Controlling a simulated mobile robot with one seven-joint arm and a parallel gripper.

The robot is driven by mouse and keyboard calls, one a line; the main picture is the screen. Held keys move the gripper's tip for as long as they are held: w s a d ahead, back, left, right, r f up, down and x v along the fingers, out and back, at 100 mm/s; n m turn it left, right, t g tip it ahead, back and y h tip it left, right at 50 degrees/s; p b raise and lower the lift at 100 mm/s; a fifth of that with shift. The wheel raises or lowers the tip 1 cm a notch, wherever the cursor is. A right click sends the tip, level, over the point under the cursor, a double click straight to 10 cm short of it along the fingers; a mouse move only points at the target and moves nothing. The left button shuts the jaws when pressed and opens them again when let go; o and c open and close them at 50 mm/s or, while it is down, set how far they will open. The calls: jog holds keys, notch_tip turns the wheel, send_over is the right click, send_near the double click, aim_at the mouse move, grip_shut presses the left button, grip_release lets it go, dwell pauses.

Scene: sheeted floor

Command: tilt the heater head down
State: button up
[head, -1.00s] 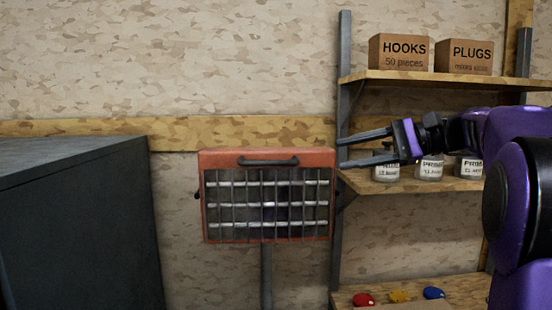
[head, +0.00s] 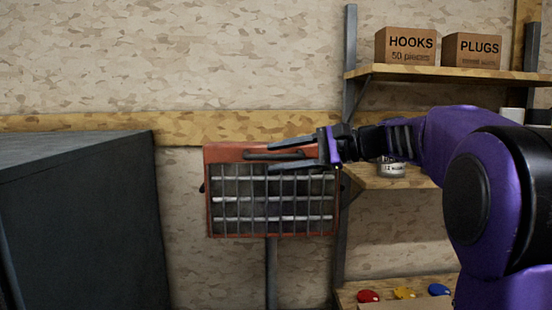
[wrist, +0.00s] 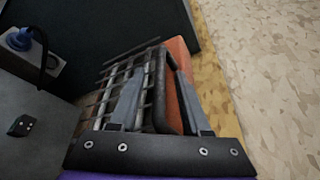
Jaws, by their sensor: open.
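The heater head (head: 209,215) is a red-orange box with a barred grille, facing me roughly upright on a grey post (head: 271,270). A black bar handle (head: 254,156) runs across its upper front edge. My gripper (head: 270,156) reaches in from the right at handle height, with one finger above the bar and one below. In the wrist view, the open fingers (wrist: 160,72) lie on either side of the dark handle (wrist: 161,112), with the orange casing (wrist: 180,55) and grille beyond. I cannot tell whether either finger touches the handle.
A dark cabinet (head: 80,220) stands to the left. Shelves on the right hold boxes (head: 407,48) and jars (head: 391,169); coloured knobs (head: 404,293) sit low. The wrist view shows a blue plug (wrist: 18,40) in a socket. The wall above the heater is bare.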

jog(key=shift+w+a+f, duration=0.1)
jog(key=shift+w+a, duration=0.05)
jog(key=shift+a, duration=0.45)
grip_shut()
dwell(1.1)
